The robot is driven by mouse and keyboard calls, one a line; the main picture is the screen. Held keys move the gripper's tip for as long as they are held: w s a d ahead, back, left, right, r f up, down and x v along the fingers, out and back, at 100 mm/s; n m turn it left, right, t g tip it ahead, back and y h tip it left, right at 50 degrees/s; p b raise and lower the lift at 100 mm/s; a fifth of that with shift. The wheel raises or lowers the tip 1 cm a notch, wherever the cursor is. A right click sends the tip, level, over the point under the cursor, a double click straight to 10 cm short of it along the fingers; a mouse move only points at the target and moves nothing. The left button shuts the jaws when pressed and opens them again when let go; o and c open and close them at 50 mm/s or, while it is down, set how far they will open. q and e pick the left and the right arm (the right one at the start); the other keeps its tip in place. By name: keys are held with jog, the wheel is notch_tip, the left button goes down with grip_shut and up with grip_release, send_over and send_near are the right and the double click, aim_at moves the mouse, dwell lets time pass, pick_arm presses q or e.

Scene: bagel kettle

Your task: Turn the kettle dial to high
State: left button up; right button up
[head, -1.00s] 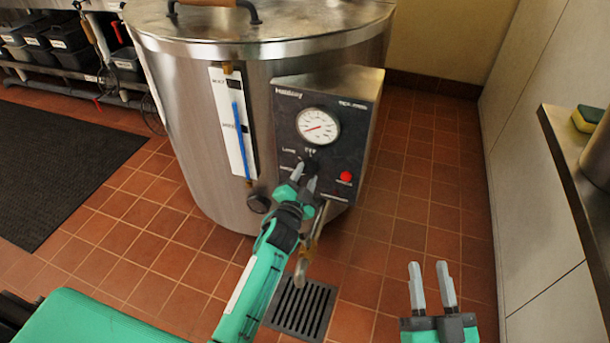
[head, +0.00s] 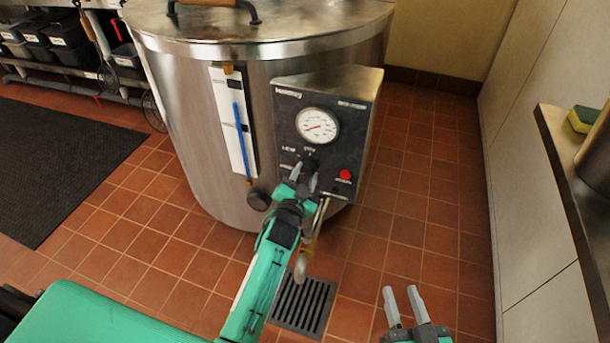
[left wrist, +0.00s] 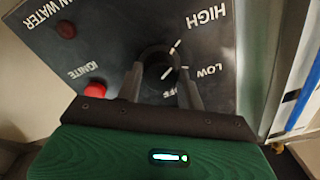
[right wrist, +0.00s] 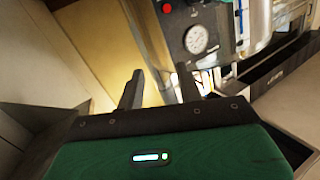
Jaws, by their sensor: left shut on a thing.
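The steel kettle (head: 195,120) stands upright with a dark control panel (head: 290,115) on its front. The black dial (head: 311,162) is low on the panel, mostly hidden by my left gripper (head: 304,178). In the left wrist view the dial (left wrist: 158,66) sits between the two fingers of my left gripper (left wrist: 160,80), which is shut on it. The HIGH label (left wrist: 207,18) and LOW label (left wrist: 208,72) show upside down beside the dial. I cannot tell clearly which mark the dial points to. My right gripper (head: 402,304) is open and empty, low and right of the kettle.
A round gauge (head: 317,125) and a red button (head: 345,174) are on the panel. A metal counter (head: 565,175) with a sponge (head: 582,120) is at the right. A floor drain (head: 303,305) lies below the kettle. The tiled floor right of the kettle is clear.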

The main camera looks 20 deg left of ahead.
pick_arm(q)
jog(key=o, duration=1)
jog(key=shift+s+f, duration=0.1)
jog(key=shift+s, duration=0.35)
jog(key=s+p, duration=0.2)
jog(key=s, duration=1.1)
jog(key=shift+f, duration=0.35)
pick_arm(e)
jog(key=shift+s+d+f+g+h, duration=0.1)
jog(key=shift+s+f+g+h, duration=0.1)
jog(key=shift+s+f+g, duration=0.35)
jog(key=shift+s+d+f+g+h, duration=0.15)
jog(key=shift+s+f+g+h, duration=0.1)
jog(key=shift+f+g, duration=0.55)
jog(key=shift+s+d+f+g+h, duration=0.15)
jog(key=shift+s+f+g, duration=0.35)
jog(key=shift+f, duration=0.35)
jog(key=shift+w, duration=0.1)
